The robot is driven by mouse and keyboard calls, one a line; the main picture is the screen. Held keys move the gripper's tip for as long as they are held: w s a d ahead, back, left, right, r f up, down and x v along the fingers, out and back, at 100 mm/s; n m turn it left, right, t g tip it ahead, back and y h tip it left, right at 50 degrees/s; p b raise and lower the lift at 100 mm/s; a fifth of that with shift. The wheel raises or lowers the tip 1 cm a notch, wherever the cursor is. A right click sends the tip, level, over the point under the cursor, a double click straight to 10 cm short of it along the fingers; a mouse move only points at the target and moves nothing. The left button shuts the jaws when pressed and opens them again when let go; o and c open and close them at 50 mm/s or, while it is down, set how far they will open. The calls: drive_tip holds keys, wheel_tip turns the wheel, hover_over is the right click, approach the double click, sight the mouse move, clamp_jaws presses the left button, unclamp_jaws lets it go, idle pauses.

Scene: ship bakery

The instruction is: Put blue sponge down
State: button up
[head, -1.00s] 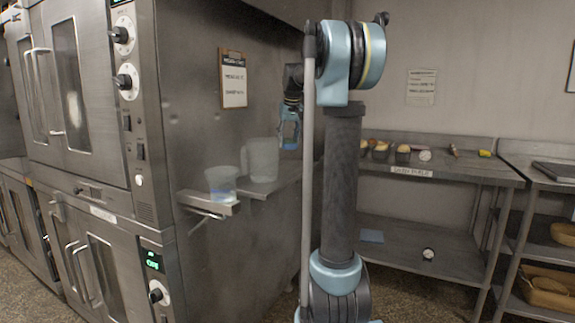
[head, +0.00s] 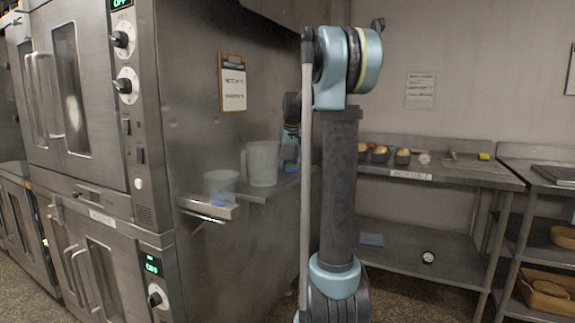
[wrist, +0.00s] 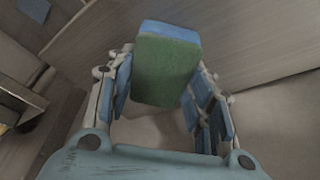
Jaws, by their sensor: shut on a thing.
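The blue sponge (wrist: 168,62), with a green face and a blue edge, is between the finger pads of my gripper (wrist: 160,85) in the wrist view. My gripper is shut on it. In the head view my gripper (head: 289,152) is beside the large clear jug, at the right end of the metal side shelf. The jug and my arm partly hide it there, and I cannot make out the sponge. Whether the sponge touches a surface is unclear.
The clear jug (head: 262,164) and a smaller clear cup (head: 220,185) with something blue in it stand on the narrow side shelf (head: 209,209) by the ovens.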

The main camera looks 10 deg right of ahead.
drive_tip(key=o, duration=0.7)
drive_tip(key=v, duration=1.2)
drive_tip(key=shift+m+g, duration=0.6)
drive_tip(key=shift+m, duration=0.2)
drive_tip(key=s+f, duration=1.1)
drive_tip(key=s, duration=0.2)
drive_tip(key=s+f, duration=1.1)
drive_tip(key=s, duration=0.3)
drive_tip(key=s+f, duration=1.2)
drive_tip(key=s, duration=0.1)
drive_tip(key=shift+s+a+f, duration=0.15)
